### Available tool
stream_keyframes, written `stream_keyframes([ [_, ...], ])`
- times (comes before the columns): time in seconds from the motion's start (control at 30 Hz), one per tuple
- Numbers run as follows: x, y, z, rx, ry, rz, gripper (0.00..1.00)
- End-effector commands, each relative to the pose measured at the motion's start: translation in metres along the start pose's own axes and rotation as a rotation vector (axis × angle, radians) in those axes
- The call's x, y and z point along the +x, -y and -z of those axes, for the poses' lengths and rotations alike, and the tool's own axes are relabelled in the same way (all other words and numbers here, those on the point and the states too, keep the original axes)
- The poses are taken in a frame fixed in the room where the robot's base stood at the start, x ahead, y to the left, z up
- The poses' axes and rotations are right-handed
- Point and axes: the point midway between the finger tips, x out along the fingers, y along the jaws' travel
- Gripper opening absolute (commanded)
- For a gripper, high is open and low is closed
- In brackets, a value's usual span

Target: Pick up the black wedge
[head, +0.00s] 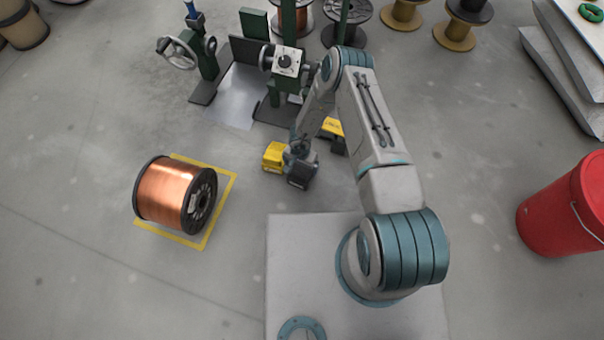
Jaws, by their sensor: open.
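A dark, boxy shape that looks like the black wedge (301,180) is on the floor just in front of my base. My gripper (297,158) is at the end of the arm, pointing down right over it, and is open. The wrist covers part of the dark shape, and I cannot tell whether the fingers touch it or stand around it. A yellow wedge (274,156) is close beside my gripper on the left. Another yellow piece with dark markings (333,126) lies behind the arm to the right, partly hidden by it.
A copper spool (168,193) lies on its side within a yellow floor outline (230,192) at left. A green machine stand (272,104) with a metal plate (231,98) is behind the wedges. A red bucket (563,213) stands at right. The floor between is clear.

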Motion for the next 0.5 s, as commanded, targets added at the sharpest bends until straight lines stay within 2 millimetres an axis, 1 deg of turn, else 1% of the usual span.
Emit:
stream_keyframes([
  [0.03,0.008,-0.001,0.001,0.001,0.000,0.000,1.00],
  [0.2,0.035,-0.004,0.005,-0.001,0.000,-0.001,1.00],
  [0.3,0.046,-0.004,0.005,-0.001,0.000,0.000,1.00],
  [0.5,0.047,-0.004,0.005,-0.001,-0.001,0.001,1.00],
])
